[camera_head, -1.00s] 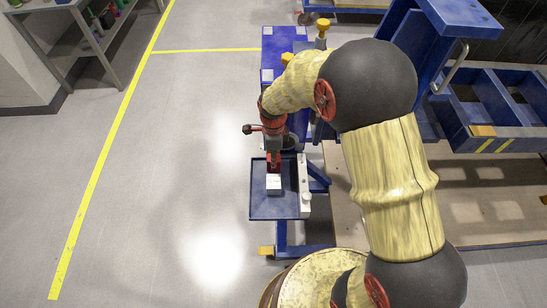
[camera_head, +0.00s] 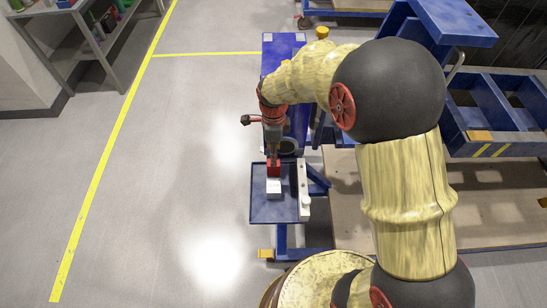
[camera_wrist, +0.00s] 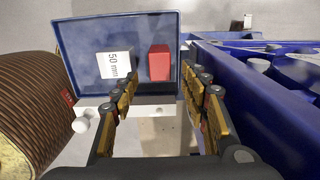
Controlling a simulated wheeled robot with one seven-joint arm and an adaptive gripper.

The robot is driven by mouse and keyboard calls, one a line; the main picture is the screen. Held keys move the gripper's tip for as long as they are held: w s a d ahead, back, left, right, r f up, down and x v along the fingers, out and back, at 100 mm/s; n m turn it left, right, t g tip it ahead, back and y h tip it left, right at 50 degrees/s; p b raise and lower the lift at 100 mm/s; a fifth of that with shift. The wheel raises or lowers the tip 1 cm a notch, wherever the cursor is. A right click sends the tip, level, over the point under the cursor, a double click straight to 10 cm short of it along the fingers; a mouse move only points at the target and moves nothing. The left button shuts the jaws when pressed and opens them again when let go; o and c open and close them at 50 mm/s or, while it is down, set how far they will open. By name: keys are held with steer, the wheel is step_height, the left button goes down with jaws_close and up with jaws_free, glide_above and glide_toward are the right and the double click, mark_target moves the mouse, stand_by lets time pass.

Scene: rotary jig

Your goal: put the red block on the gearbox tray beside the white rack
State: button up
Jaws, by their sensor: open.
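The red block (camera_head: 273,167) stands on the blue tray (camera_head: 262,208), near its far edge. It also shows in the wrist view (camera_wrist: 159,62). Right beside it is a white block (camera_head: 274,189), marked "50 mm" in the wrist view (camera_wrist: 114,65); a narrow gap separates them there. I cannot tell whether this is the white rack. My gripper (camera_wrist: 158,78) is open and empty, with the red block beyond its fingertips and between them in the picture. In the head view my gripper (camera_head: 273,152) is just behind the red block.
A white strip with a round knob (camera_head: 305,202) runs along the tray's right edge. The blue bench (camera_head: 284,60) lies behind the tray. Blue bins (camera_head: 490,110) stand at the right. The floor left of the tray is clear up to the yellow line.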

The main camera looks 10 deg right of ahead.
steer(key=s+d+r+n+t, duration=0.15)
steer(key=s+r+n, duration=0.25)
steer(key=r, duration=0.6)
steer(key=s+d+r+n+t, duration=0.1)
steer(key=s+d+r+n, duration=0.3)
steer(key=r, duration=0.6)
steer(key=s+d+r+n+t, duration=0.1)
steer(key=s+r+n, duration=0.2)
steer(key=s+n, duration=0.3)
steer(key=s+d+r+n+t, duration=0.1)
steer(key=s+r+n+t, duration=0.1)
steer(key=s+n, duration=0.4)
steer(key=shift+s+r+p, duration=0.45)
steer(key=shift+s+r, duration=0.15)
steer(key=shift+s, duration=0.55)
steer(key=shift+d, duration=0.1)
steer(key=shift+c, duration=1.1)
